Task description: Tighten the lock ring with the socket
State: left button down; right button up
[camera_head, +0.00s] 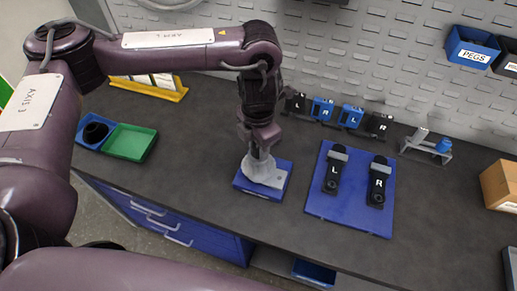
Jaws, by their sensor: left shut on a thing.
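My left gripper (262,143) reaches down from above and is shut on what looks like the grey socket (257,157), mostly hidden by the fingers. It is upright over a pale grey fixture (268,174) on a blue base plate (253,190) near the middle of the bench. The socket's lower end seems to meet the fixture; I cannot tell whether it is seated. The lock ring cannot be made out there. My right gripper is not in view.
The dark bench (215,150) holds a green tray (128,143), a blue tray (82,143) with a black round part, and a yellow rack (178,96). To the right are a blue mat (340,213) with two black L and R parts, a grey stand (425,155) and a cardboard box (497,186).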

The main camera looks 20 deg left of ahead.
pick_arm(q)
jog(key=shift+s+f+m, duration=0.2)
jog(key=shift+m, duration=0.2)
jog(key=m, duration=0.4)
jog(key=shift+f, duration=0.1)
jog(key=shift+m+b, duration=0.35)
jog(key=shift+m, duration=0.85)
jog(key=shift+r+p, duration=0.3)
jog(key=shift+w+r+p, duration=0.2)
jog(key=shift+r+p, duration=0.55)
jog(key=shift+r, duration=0.2)
